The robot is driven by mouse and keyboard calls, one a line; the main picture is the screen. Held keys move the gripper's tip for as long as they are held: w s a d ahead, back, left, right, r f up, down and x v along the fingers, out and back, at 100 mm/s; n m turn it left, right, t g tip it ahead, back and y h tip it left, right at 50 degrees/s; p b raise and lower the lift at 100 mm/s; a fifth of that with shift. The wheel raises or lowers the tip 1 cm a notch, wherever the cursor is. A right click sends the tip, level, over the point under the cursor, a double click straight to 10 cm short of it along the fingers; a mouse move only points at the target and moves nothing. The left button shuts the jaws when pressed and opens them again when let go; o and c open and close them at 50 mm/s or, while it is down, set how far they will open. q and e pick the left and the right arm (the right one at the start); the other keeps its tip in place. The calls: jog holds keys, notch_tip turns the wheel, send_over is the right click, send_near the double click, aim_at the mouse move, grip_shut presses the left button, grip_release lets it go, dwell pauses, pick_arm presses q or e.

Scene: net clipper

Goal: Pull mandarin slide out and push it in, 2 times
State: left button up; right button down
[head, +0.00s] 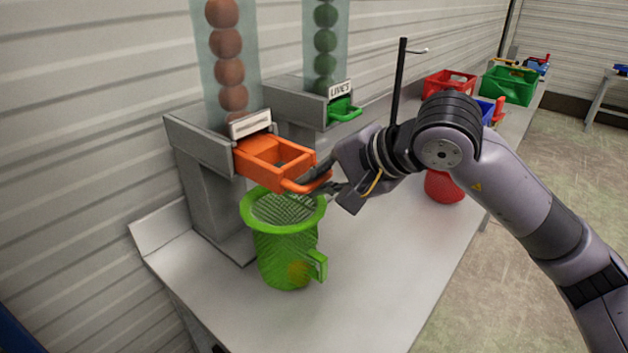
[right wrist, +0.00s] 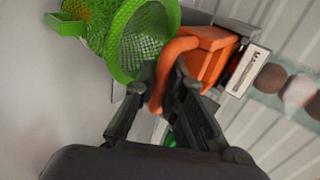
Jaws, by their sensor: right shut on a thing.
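The orange mandarin slide (head: 272,160) sticks out of its grey dispenser (head: 195,150), with its open compartments facing up. Its looped orange handle (head: 308,184) is at the front. My right gripper (head: 326,184) is shut on this handle; the right wrist view shows the handle (right wrist: 168,72) between the two fingers. A clear tube (head: 228,60) with orange balls stands above the dispenser. A green mesh cup (head: 285,245) stands upright below the slide, with something orange showing faintly inside. My left gripper is not in view.
A second dispenser with a green slide (head: 343,109), labelled "LIVES", stands behind under a tube of green balls (head: 325,45). A red container (head: 445,186) and red (head: 450,82) and green (head: 508,85) crates stand farther back. The front table surface (head: 375,270) is clear.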

aim_at(272, 160)
jog(key=shift+w, duration=0.1)
dwell(0.4)
jog(key=shift+w+a, duration=2.05)
jog(key=shift+a, duration=0.05)
jog(key=shift+w+a+r, duration=0.1)
jog(key=shift+w+a, duration=1.5)
